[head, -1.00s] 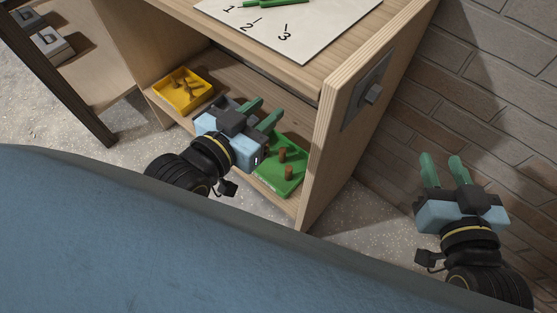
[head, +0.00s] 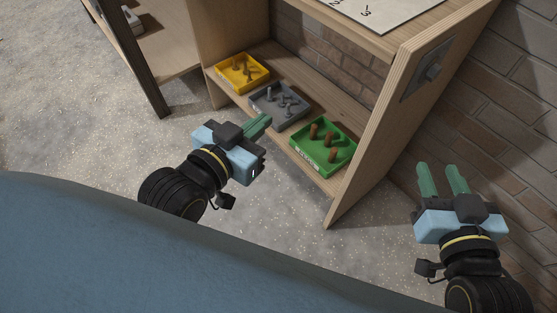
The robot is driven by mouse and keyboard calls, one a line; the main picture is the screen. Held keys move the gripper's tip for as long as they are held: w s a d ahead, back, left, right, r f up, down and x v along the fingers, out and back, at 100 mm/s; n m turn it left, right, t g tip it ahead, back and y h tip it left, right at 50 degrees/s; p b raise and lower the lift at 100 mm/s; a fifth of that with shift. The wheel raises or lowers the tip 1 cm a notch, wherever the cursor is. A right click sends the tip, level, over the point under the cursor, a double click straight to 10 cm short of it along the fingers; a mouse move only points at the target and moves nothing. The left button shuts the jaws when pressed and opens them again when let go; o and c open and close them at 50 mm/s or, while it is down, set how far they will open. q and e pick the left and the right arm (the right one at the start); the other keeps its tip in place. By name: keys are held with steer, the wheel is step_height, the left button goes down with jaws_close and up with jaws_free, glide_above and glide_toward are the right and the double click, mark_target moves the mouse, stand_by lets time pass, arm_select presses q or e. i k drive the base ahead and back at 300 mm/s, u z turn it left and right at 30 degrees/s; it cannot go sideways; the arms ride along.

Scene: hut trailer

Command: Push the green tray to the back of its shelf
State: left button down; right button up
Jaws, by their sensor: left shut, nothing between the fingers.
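The green tray (head: 344,145) sits on the low shelf (head: 349,104) in the head view, at the right end beside the upright side panel. Its labelled front is close to the shelf's front edge, with bare shelf behind it. Several brown pegs stand in it. My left gripper (head: 262,124) is shut and empty, in front of the shelf and to the left of the green tray, apart from it. My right gripper (head: 442,178) is open and empty, to the right of the side panel, in front of the brick wall.
A grey tray (head: 262,106) and a yellow tray (head: 226,77) stand left of the green one, both holding small parts. The side panel (head: 385,120) closes the shelf on the right. A white sheet (head: 395,12) lies on the top above. The floor in front is clear.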

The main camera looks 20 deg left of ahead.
mark_target(315, 152)
steer(key=u, duration=1.35)
steer(key=k, duration=0.65)
steer(key=z, duration=1.15)
steer(key=i, duration=1)
steer(key=u, duration=0.05)
